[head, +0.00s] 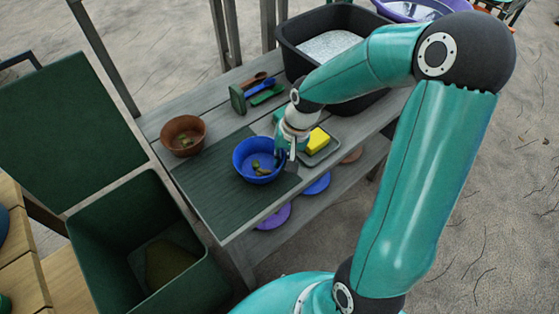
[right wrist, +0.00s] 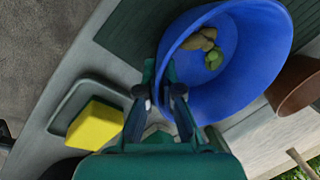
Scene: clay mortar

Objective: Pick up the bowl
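The blue bowl (head: 243,165) is on the dark mat on the grey table, with several small greenish-brown pieces (head: 257,165) in it. My right gripper (head: 284,158) is at the bowl's right rim in the head view. In the right wrist view the blue bowl (right wrist: 248,65) fills the upper right. My right gripper (right wrist: 163,85) has its fingers apart there, one outside the wall and one over the inside, with the rim between them. No firm grip shows. My left gripper is out of view.
A brown bowl (head: 184,134) stands left of the blue one. A tray with a yellow sponge (head: 318,141) is close on the right. A black basin (head: 376,105) and tools (head: 260,86) lie behind. A green bin (head: 115,232) stands front left.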

